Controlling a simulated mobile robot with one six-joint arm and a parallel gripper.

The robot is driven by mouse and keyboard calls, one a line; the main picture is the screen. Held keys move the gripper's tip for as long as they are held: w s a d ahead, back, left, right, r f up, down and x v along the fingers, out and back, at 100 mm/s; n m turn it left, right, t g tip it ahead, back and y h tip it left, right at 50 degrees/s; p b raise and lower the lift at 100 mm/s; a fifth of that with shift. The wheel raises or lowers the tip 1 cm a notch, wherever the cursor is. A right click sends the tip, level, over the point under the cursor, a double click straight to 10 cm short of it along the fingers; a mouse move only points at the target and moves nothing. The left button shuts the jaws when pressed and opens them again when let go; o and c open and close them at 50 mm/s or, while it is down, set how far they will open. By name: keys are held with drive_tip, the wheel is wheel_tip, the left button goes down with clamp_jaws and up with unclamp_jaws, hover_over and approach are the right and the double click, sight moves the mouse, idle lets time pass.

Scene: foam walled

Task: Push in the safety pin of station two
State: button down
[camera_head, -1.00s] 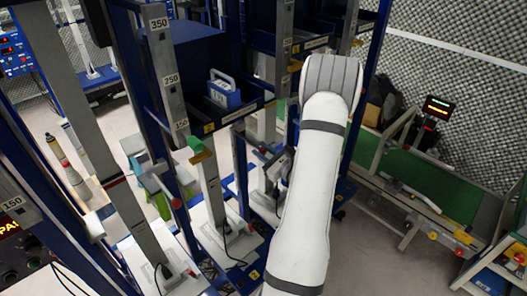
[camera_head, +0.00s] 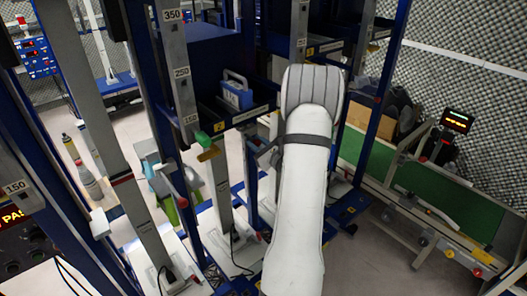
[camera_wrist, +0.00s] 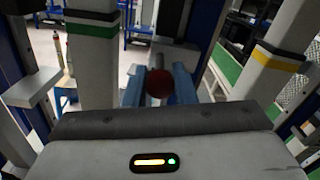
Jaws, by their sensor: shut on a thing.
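A dark red round knob (camera_wrist: 159,88) shows in the middle of the wrist view, and I take it for the safety pin's head. My gripper (camera_wrist: 159,76) has its two blue fingers on either side of the knob and is shut on it. In the head view my white arm hides the gripper and this knob. I see no station number that confirms which station this is.
Pale posts stand close on both sides, one with a green band (camera_wrist: 92,22) and one with a yellow band (camera_wrist: 283,52). In the head view a blue case (camera_head: 237,94) sits on a dark shelf left of my arm. A green conveyor (camera_head: 440,194) lies to the right.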

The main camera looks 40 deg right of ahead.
drive_tip(key=c, duration=1.2)
unclamp_jaws()
drive_tip(key=shift+w, duration=0.1)
drive_tip(key=shift+s, duration=0.4)
drive_tip(key=s+b, duration=0.2)
drive_tip(key=s, duration=0.5)
